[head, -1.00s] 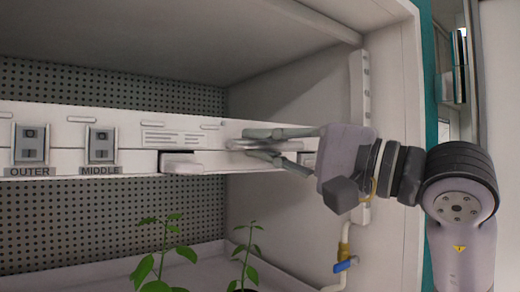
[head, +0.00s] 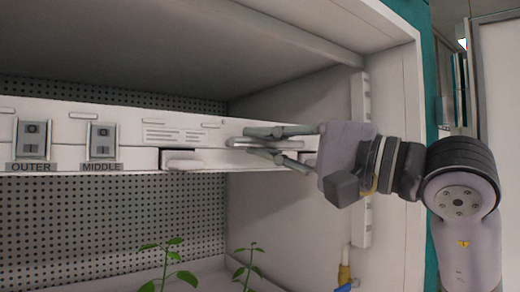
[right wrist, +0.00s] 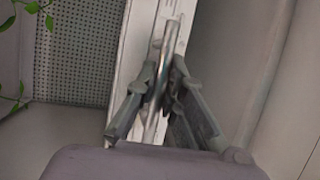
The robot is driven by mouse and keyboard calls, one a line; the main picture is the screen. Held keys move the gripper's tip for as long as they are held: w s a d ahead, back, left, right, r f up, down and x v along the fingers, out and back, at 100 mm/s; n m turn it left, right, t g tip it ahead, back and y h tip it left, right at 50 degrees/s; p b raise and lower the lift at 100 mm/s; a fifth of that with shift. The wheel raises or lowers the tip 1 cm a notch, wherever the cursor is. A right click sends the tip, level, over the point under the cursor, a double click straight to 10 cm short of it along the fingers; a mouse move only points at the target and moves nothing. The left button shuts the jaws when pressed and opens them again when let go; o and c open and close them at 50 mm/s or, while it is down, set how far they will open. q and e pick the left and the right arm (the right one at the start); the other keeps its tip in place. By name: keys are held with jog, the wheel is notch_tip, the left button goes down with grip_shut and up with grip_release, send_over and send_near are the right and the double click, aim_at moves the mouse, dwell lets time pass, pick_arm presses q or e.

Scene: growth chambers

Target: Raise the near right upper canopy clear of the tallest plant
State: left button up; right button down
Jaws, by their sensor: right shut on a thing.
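The upper canopy (head: 60,115) is a long white bar across the chamber, with OUTER and MIDDLE latch plates on its front. My right gripper (head: 247,142) comes in from the right, shut on the canopy's grip bar near its right end. In the right wrist view, the fingers (right wrist: 162,75) close around a pale bar running along the canopy's edge. Two green plants stand below, a left one (head: 165,262) and a right one (head: 245,265). Their leaf tops are clear below the canopy's underside. Their lower parts are out of frame. My left gripper is not in view.
A perforated back wall (head: 120,215) shows below the canopy and in a thin strip above it. The chamber ceiling (head: 180,50) is overhead. A slotted vertical rail (head: 361,150) and a yellow-and-blue valve (head: 345,275) are at the right side wall.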

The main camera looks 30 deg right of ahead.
jog(key=c, duration=1.7)
grip_release()
jog(key=shift+w+f, duration=0.1)
jog(key=shift+o, duration=0.2)
jog(key=shift+d, duration=0.1)
jog(key=shift+s+d, duration=0.15)
jog(key=shift+s, duration=0.15)
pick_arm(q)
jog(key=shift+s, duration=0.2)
pick_arm(e)
jog(key=v, duration=1.1)
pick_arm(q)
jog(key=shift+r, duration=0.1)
pick_arm(e)
jog(key=shift+s+f, duration=0.1)
jog(key=shift+f, duration=0.05)
